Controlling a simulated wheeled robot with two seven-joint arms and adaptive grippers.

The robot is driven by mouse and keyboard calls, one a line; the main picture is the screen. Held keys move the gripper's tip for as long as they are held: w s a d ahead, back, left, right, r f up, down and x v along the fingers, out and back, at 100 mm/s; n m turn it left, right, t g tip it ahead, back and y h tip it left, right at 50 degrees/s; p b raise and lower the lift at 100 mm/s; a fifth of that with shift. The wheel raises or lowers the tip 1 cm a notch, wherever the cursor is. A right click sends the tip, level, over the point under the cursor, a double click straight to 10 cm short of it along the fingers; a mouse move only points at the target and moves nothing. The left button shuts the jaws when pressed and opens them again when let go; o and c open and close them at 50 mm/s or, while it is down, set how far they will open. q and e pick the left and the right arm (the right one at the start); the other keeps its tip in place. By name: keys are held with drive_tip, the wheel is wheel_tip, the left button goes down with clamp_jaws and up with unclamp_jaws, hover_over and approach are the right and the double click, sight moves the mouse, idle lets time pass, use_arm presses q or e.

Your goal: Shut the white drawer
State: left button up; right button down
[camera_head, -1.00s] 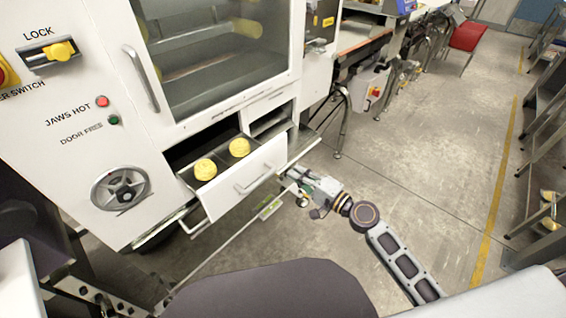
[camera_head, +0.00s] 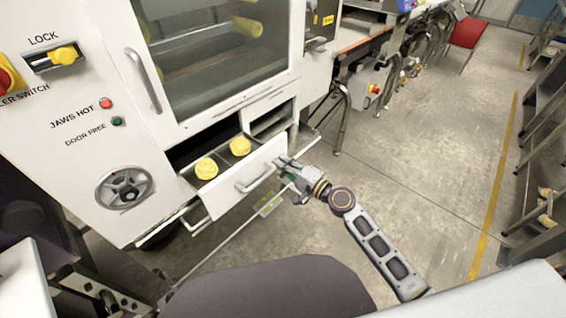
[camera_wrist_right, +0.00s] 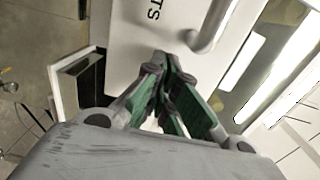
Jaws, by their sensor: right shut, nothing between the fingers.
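The white drawer (camera_head: 228,194) stands pulled out of the white machine, with two round yellow items (camera_head: 206,168) inside. Its bar handle (camera_head: 256,178) is on the front face. My right gripper (camera_head: 279,163) is shut and empty, its fingertips at the right end of the drawer front, beside the handle. In the right wrist view the closed fingertips (camera_wrist_right: 162,58) point at the white front (camera_wrist_right: 135,40), with the handle (camera_wrist_right: 212,28) to their right. Whether they touch the front I cannot tell. My left gripper is not in view.
An empty open compartment (camera_head: 272,122) is right of the drawer opening. The machine's glass door (camera_head: 215,50) is above, and a handwheel (camera_head: 124,187) is at left. Grey floor (camera_head: 420,150) is clear to the right; steps (camera_head: 540,150) stand at the far right.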

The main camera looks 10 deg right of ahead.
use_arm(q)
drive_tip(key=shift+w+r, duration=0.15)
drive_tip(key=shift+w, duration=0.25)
use_arm(e)
drive_tip(key=shift+w+a, duration=0.1)
drive_tip(key=shift+w, duration=0.05)
approach(243, 143)
drive_tip(key=r, duration=0.2)
drive_tip(key=s+r, duration=0.1)
drive_tip(key=shift+d+r, duration=0.3)
drive_tip(key=shift+d, duration=0.1)
drive_tip(key=b+x, duration=0.2)
drive_tip(key=x, duration=0.7)
drive_tip(key=shift+w+a+f+b, duration=0.1)
drive_tip(key=shift+w+a+b, duration=0.1)
drive_tip(key=shift+w+b, duration=0.1)
drive_tip(key=shift+x, duration=0.85)
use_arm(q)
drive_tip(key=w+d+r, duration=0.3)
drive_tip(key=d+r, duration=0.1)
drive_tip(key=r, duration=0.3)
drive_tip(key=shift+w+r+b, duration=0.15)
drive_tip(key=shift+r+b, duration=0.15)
use_arm(e)
drive_tip(key=shift+w+r, duration=0.1)
drive_tip(key=shift+r, duration=0.2)
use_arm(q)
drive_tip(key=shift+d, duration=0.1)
